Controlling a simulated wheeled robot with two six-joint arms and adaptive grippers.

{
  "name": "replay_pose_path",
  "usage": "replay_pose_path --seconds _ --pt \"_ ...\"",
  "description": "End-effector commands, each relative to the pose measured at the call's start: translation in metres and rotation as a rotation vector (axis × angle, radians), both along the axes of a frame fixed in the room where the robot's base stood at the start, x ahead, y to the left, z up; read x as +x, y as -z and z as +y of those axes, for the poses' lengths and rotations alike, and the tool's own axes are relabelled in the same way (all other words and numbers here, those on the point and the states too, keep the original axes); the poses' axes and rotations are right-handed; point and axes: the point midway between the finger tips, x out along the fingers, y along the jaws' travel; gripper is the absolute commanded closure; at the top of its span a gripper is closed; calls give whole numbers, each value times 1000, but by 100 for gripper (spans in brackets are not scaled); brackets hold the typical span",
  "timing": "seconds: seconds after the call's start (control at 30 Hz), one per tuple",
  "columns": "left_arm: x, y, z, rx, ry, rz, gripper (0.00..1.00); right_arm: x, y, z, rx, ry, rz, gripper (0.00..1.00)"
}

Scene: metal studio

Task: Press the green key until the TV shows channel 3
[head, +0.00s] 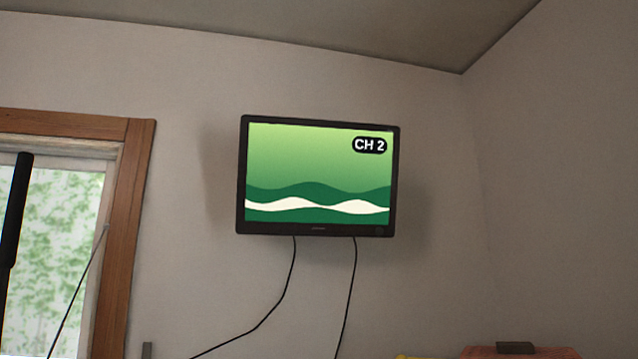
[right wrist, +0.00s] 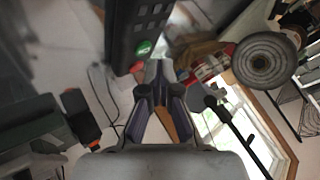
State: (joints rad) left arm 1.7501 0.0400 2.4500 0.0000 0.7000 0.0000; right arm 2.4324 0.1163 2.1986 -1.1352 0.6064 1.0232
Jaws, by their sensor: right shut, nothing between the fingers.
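The TV (head: 318,205) hangs on the wall in the head view; its green screen reads "CH 2". In the right wrist view a dark panel with rows of keys (right wrist: 150,18) shows at the top. The green key (right wrist: 144,48) is near its lower end, with a red-orange key (right wrist: 137,67) just below. My right gripper (right wrist: 158,66) is shut and empty. Its fingertips appear close to the green key, just below and right of it; I cannot tell whether they touch. My left gripper is not in view.
In the head view two black cables hang below the TV, and a wood-framed window (head: 138,200) is at left. In the right wrist view a round grey disc-shaped object (right wrist: 265,60) is at right and a dark box-like object (right wrist: 30,122) at left.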

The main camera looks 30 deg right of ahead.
Motion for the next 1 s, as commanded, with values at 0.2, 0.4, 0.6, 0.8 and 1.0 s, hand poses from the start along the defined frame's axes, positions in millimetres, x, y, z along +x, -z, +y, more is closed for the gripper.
replay_pose_path --seconds 0.2,0.4,0.6,0.8,1.0 --pt "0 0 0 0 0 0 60 0 0 0 0 0 0 100" --pt "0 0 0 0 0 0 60 0 0 0 0 0 0 100" --pt "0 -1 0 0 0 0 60 0 6 0 0 1 2 100" --pt "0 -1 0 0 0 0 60 0 9 0 -1 1 0 100" --pt "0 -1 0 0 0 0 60 0 9 0 0 0 0 100"
